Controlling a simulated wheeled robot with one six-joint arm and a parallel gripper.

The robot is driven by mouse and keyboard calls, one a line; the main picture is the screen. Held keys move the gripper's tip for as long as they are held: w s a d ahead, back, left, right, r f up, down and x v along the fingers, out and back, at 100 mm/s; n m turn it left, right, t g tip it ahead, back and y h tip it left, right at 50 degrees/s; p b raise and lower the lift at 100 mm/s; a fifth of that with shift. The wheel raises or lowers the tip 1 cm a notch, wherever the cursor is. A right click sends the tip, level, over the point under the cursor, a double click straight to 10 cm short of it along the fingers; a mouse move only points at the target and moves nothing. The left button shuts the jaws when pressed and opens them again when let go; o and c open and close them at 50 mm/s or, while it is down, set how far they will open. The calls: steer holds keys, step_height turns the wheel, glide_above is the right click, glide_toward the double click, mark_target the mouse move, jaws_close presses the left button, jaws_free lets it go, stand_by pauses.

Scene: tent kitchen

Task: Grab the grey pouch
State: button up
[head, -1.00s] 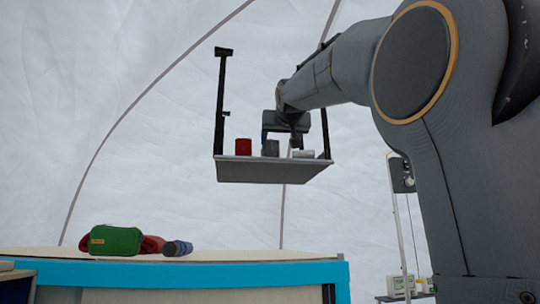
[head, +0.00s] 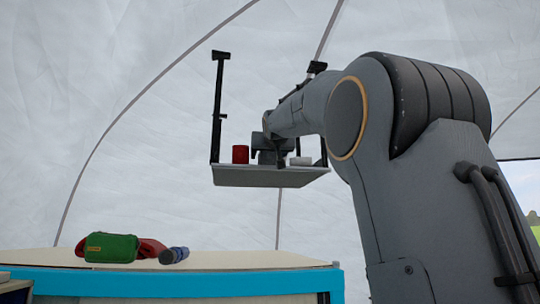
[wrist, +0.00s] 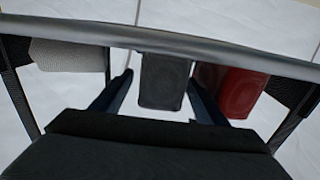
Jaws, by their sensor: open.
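The grey pouch (wrist: 163,82) is a dark grey, upright block shape in the middle of the wrist view. It stands on a hanging shelf (head: 270,177). In the head view my gripper largely covers it, and I cannot clearly separate the two there. My gripper (wrist: 160,76) is open, with one dark finger on each side of the pouch. Small gaps show between the fingers and its sides. In the head view my gripper (head: 268,148) is low over the shelf, between the red and white things.
A red can-like thing (head: 240,154) stands close on one side of the pouch; a white roll (head: 300,161) lies on the other. Dark posts (head: 217,105) hold the shelf. Below, a green pouch (head: 111,248) and a grey-blue cylinder (head: 174,255) lie on a counter (head: 240,260).

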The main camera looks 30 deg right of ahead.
steer(key=c, duration=1.2)
